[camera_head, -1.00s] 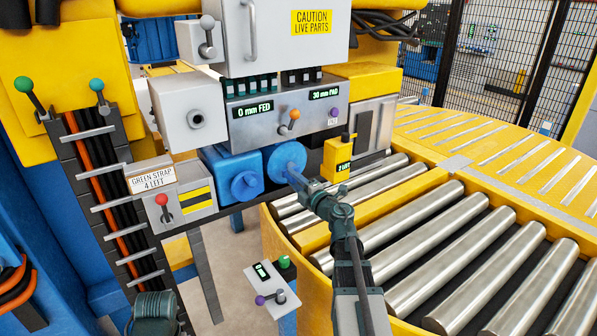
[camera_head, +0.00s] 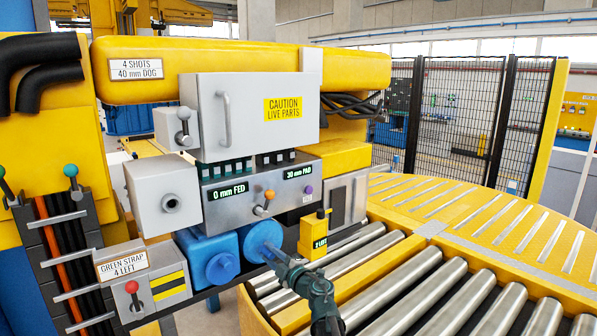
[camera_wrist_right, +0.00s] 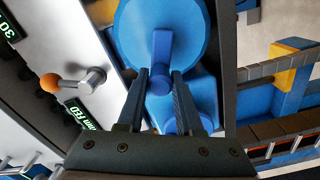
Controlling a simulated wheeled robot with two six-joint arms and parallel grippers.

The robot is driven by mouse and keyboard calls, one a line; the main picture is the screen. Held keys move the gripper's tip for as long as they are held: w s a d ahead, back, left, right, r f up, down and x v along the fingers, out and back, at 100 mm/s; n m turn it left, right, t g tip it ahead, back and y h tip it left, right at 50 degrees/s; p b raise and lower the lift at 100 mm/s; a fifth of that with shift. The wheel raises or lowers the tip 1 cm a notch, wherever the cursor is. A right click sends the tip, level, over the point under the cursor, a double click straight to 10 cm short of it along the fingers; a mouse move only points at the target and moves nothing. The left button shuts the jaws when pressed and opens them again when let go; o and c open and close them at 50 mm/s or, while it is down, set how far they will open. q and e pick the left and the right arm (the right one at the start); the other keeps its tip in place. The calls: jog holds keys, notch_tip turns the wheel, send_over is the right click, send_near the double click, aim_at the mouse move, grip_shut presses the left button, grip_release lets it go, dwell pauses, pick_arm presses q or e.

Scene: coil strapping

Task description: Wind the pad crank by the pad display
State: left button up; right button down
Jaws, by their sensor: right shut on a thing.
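The pad display (camera_head: 298,173) reads "30 mm PAD" on the grey panel. Below it is the pad crank, a round blue disc (camera_head: 260,236) with a blue handle. In the right wrist view the disc (camera_wrist_right: 155,22) fills the top centre and the handle (camera_wrist_right: 162,50) stands between the fingers. My right gripper (camera_head: 275,258) is shut on that handle; it also shows in the right wrist view (camera_wrist_right: 160,78). In the head view the gripper partly hides the handle. My left gripper is out of view.
A display (camera_head: 226,190) reading "0 mm FED" and an orange-knobbed lever (camera_head: 265,203) share the panel. A blue housing (camera_head: 212,255) sits left of the crank, a yellow box (camera_head: 314,238) right of it. Steel rollers (camera_head: 410,285) lie at right.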

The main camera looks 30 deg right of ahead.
jog(key=shift+d+r, duration=0.1)
jog(key=m, duration=0.2)
jog(key=shift+d+r+m+p, duration=0.15)
jog(key=shift+r+m+p, duration=0.15)
jog(key=shift+r+p, duration=0.1)
jog(key=shift+d+r+m, duration=0.1)
jog(key=shift+d+m, duration=0.1)
jog(key=shift+m, duration=0.7)
grip_release()
